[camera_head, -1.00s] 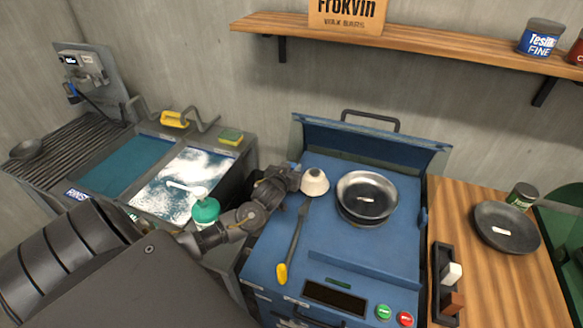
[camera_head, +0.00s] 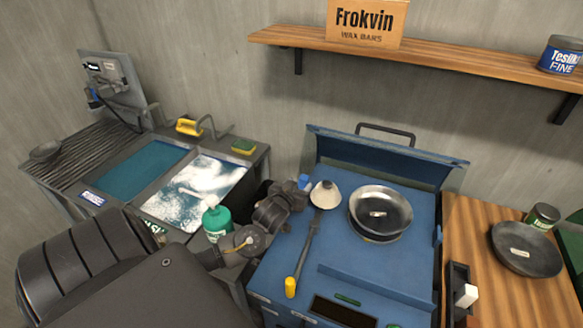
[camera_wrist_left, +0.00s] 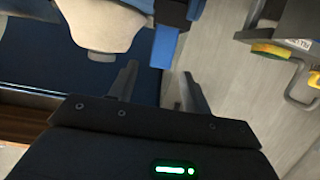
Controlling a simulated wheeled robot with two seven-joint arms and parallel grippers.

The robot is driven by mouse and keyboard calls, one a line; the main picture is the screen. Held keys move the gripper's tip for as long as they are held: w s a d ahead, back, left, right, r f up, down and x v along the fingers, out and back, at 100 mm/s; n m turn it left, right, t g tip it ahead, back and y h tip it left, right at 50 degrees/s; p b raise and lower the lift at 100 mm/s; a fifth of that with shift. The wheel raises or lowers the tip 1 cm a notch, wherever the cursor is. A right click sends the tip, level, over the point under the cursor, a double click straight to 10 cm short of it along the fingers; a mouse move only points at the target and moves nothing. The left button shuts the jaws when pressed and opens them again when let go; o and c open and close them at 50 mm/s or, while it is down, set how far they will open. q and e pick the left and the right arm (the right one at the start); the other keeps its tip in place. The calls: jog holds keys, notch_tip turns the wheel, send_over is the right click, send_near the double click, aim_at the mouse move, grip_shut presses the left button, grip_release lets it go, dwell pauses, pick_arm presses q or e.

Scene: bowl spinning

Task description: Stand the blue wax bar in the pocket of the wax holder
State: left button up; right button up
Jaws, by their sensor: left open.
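A small blue piece, which looks like the blue wax bar (camera_head: 304,180), shows just past my left gripper (camera_head: 301,190) in the head view. In the left wrist view the blue bar (camera_wrist_left: 165,46) lies ahead of the open fingers (camera_wrist_left: 158,78), roughly in line with the gap and apart from them.
A cream cone (camera_head: 325,195) is close beside my left gripper. A metal bowl (camera_head: 380,211) sits on the blue machine (camera_head: 390,275). A yellow-ended tool (camera_head: 291,287) lies in front. A green bottle (camera_head: 216,220) stands by the sink. Another bowl (camera_head: 526,248) is at right.

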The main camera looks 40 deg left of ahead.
pick_arm(q)
jog(key=v, duration=0.6)
jog(key=shift+s+b, duration=0.3)
jog(key=shift+b, duration=0.05)
jog(key=shift+d, duration=0.15)
